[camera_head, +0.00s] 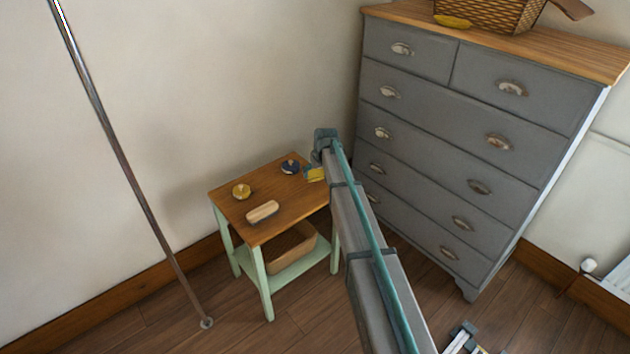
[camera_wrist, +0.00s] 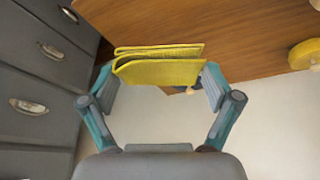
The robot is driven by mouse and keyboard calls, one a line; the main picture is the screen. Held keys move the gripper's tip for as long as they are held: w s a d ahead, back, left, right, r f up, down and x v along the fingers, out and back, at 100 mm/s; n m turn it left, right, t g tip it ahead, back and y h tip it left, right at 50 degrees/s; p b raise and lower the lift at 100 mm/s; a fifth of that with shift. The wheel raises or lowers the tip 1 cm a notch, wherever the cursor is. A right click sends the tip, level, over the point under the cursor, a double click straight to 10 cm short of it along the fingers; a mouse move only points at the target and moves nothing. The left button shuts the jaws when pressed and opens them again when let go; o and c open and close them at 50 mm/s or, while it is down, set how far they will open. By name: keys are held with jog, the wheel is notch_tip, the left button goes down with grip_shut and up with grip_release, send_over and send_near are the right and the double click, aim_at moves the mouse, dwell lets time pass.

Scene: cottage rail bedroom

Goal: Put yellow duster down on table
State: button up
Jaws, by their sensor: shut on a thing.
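The yellow duster (camera_wrist: 158,68) is a folded cloth held between the two fingers of my gripper (camera_wrist: 160,88) in the wrist view. In the head view the duster (camera_head: 315,174) shows as a small yellow patch at the end of my arm, over the right edge of the table. My gripper is mostly hidden there behind the arm. The table (camera_head: 229,205) has a brown wooden top and pale green legs. Its wooden top (camera_wrist: 230,25) fills the upper part of the wrist view, beyond the duster. I cannot tell whether the duster touches it.
On the table stand a round yellow thing (camera_head: 241,191), a pale-topped brush-like block (camera_head: 262,211) and a dark blue item (camera_head: 290,166). A basket (camera_head: 290,248) sits on the lower shelf. A grey chest of drawers (camera_head: 440,130) stands close on the right. The table's front right is bare.

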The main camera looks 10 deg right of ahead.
send_over(314, 186)
jog(key=s, duration=0.1)
notch_tip(314, 186, down, 5)
jog(key=shift+s+d+r+p, duration=0.1)
jog(key=shift+s+d+p, duration=0.05)
jog(key=shift+p, duration=0.25)
jog(key=shift+f+p, duration=0.5)
jog(key=shift+f, duration=1.3)
jog(key=shift+f, duration=0.2)
jog(key=o, duration=0.7)
jog(key=shift+o, duration=0.2)
jog(key=shift+r, duration=0.1)
